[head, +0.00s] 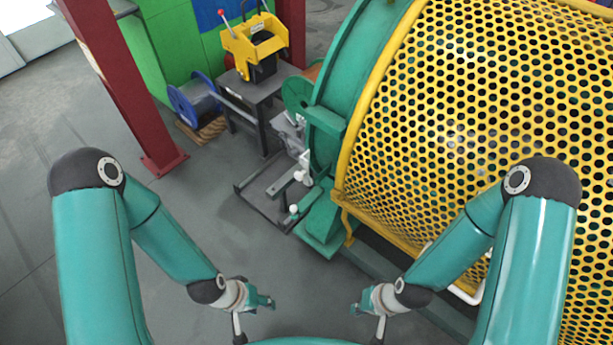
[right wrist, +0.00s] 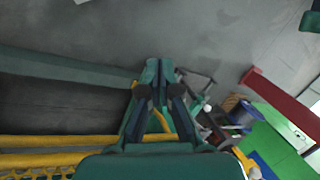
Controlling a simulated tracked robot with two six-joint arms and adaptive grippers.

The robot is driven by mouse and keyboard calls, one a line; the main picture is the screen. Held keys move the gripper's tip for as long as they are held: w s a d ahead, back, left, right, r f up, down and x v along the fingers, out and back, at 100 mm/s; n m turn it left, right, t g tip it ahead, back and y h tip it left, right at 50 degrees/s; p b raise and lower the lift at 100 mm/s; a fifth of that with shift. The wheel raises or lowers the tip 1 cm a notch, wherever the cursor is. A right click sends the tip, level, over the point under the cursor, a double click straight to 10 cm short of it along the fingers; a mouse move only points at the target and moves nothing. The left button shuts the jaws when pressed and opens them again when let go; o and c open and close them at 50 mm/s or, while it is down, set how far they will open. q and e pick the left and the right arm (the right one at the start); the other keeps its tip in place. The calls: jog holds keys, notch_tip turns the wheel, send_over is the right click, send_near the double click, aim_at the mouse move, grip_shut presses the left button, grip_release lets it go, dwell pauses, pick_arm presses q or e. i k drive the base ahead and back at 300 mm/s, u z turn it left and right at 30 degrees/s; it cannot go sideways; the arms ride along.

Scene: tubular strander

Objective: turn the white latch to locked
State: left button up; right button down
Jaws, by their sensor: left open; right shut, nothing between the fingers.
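A small white part (head: 304,168), which looks like the latch, sits on the grey mechanism at the left end of the green machine frame. A white round knob (head: 293,209) is just below it; I cannot tell how either is set. A small white spot also shows in the right wrist view (right wrist: 207,108). My left gripper (head: 268,302) is open and empty, low in the head view. My right gripper (head: 358,308) is shut and empty, apart from the machine; its closed fingers show in the right wrist view (right wrist: 160,72).
The yellow perforated guard (head: 480,110) fills the right side, with a white bar (head: 478,292) at its lower edge. A red column (head: 120,80) stands at left. A blue spool (head: 195,100) and a yellow device (head: 255,45) stand behind. The floor between is clear.

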aim_at(304, 175)
jog(key=u, duration=1.95)
jog(key=i, duration=0.1)
jog(key=z, duration=3.35)
jog(key=k, duration=1.35)
jog(key=u, duration=1.35)
jog(key=i, duration=1)
jog(key=z, duration=0.1)
